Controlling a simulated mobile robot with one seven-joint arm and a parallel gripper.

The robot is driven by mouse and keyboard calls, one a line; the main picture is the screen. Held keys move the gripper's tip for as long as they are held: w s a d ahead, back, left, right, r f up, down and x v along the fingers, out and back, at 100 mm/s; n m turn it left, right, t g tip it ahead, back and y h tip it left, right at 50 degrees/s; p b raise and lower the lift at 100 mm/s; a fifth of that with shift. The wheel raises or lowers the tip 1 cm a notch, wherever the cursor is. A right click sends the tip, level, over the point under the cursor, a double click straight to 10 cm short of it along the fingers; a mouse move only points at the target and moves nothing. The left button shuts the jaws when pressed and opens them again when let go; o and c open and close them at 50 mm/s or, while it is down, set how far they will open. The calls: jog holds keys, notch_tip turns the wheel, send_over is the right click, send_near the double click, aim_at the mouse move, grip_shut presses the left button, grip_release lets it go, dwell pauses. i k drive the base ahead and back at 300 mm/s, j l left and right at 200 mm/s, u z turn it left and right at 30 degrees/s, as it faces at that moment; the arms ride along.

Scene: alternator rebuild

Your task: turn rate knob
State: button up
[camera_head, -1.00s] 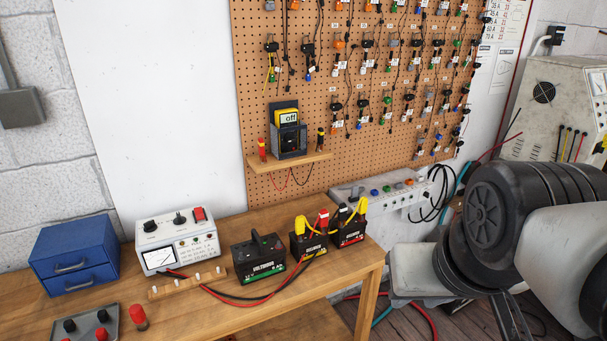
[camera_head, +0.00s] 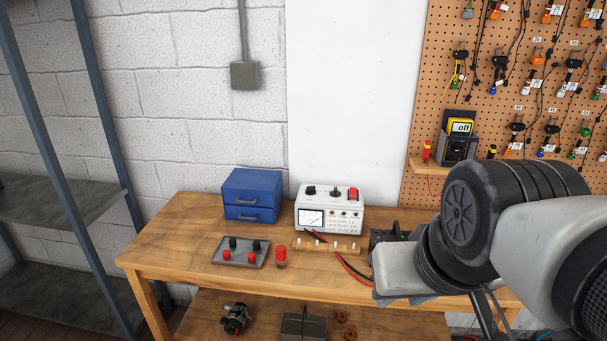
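A white charger-like box (camera_head: 331,209) stands at the back of the wooden bench. Its sloped front has a meter (camera_head: 311,218) and small sockets. On its top are a black knob at the left (camera_head: 310,190), a black knob or lever in the middle (camera_head: 335,192) and a red switch (camera_head: 353,194) at the right. No label is readable, so I cannot tell which one is the rate knob. My arm fills the lower right, in front of the bench's right part. My gripper's fingers are not in view.
A blue drawer box (camera_head: 252,197) stands left of the white box. In front are a grey plate with red and black knobs (camera_head: 240,252), a red-topped cylinder (camera_head: 281,256) and a wooden strip (camera_head: 327,247). A grey shelf rack (camera_head: 60,220) stands left.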

aim_at(310, 191)
jog(key=i+j+z, duration=0.15)
jog(key=i+j, duration=0.35)
jog(key=i+j+z, duration=0.15)
jog(key=i+j, duration=0.3)
jog(key=j, duration=0.15)
